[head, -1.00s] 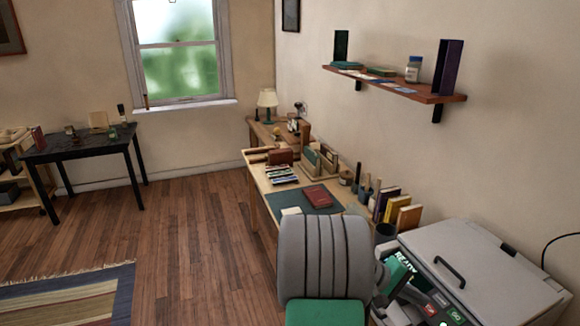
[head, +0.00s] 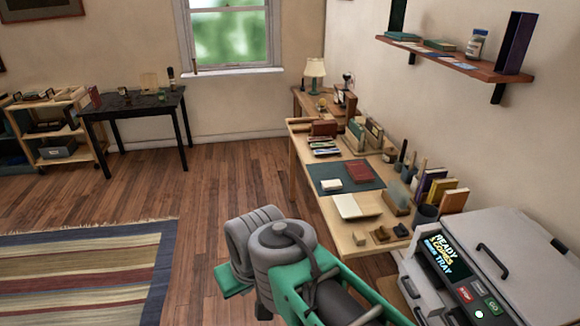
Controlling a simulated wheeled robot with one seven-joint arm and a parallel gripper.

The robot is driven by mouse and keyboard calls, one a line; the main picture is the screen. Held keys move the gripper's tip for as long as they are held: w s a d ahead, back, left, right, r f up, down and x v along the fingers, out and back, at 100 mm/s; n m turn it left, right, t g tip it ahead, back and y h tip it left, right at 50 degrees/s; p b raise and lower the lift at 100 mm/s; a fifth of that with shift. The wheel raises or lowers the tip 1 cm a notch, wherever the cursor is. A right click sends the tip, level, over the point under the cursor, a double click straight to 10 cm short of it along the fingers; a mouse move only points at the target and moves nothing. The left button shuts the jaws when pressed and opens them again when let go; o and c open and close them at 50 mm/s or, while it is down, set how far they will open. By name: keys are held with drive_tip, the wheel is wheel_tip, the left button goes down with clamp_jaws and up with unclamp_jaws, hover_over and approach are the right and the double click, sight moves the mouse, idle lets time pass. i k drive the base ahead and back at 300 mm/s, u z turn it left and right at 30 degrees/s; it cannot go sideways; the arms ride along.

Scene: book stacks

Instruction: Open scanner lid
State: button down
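The scanner (head: 470,275) is a grey office machine at the right, cut off by the right and bottom picture edges. Its pale flat lid (head: 525,250) lies closed on top. A dark bar handle (head: 492,262) sits on the lid near its left side. A control panel (head: 455,270) in front of the lid has a lit screen and red and green buttons. Parts of my grey and green arm fill the bottom middle, left of the scanner. I cannot make out my gripper's fingers in the frame.
A wooden desk (head: 350,235) with books, papers and cups stands beyond the scanner. A wall shelf (head: 450,62) hangs above at the right. A black table (head: 135,107) and a cart (head: 65,160) stand at the left. Open floor (head: 220,180) and a striped rug (head: 80,270) lie left of the desk.

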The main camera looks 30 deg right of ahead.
sight(541, 285)
drive_tip(key=z, duration=1.75)
drive_tip(key=k, duration=0.65)
drive_tip(key=u, duration=0.55)
drive_tip(key=i, duration=1.1)
drive_tip(key=z, duration=0.75)
